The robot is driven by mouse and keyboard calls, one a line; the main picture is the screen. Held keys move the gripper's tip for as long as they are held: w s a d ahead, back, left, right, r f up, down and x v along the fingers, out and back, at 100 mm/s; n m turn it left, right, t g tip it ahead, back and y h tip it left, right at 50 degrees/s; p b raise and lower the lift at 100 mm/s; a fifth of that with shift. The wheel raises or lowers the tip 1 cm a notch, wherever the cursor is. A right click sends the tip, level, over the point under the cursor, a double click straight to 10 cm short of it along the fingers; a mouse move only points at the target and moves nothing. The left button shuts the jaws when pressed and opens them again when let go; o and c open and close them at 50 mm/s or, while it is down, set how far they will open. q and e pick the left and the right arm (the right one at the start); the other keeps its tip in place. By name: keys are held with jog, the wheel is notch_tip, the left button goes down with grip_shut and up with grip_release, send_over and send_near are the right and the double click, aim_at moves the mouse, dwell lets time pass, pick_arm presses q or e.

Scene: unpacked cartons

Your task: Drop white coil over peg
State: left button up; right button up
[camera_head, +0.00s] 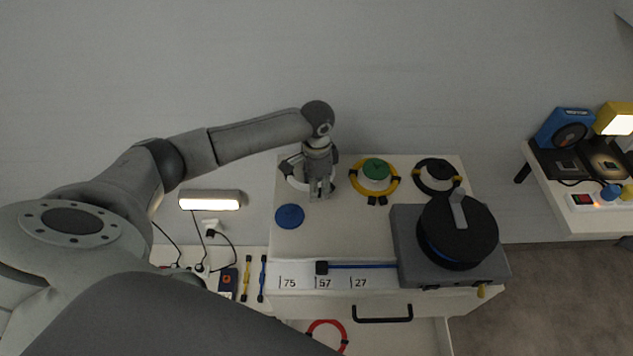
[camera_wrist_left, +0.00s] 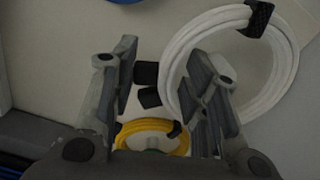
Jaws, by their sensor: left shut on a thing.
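The white coil (camera_head: 291,179) is partly hidden behind my left gripper (camera_head: 320,192) at the back left of the white cabinet top. My left gripper is shut on the coil, its fingers pointing down. In the left wrist view the white coil (camera_wrist_left: 172,75) hangs at the right finger, with a black tie (camera_wrist_left: 260,18) on it. Two small black blocks (camera_wrist_left: 147,74) show between the fingers. My right gripper is out of view.
A black coil (camera_head: 421,182) lies at the back right of the top. A grey device with a black reel (camera_head: 478,236) stands in front of it. A blue rod (camera_head: 360,266) lies along the front edge. An open drawer holds a red coil (camera_head: 327,324).

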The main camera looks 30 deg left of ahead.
pick_arm(q)
jog(key=shift+f+b, duration=0.6)
jog(key=shift+f, duration=0.95)
jog(key=o, duration=1.2)
notch_tip(320, 180, up, 12)
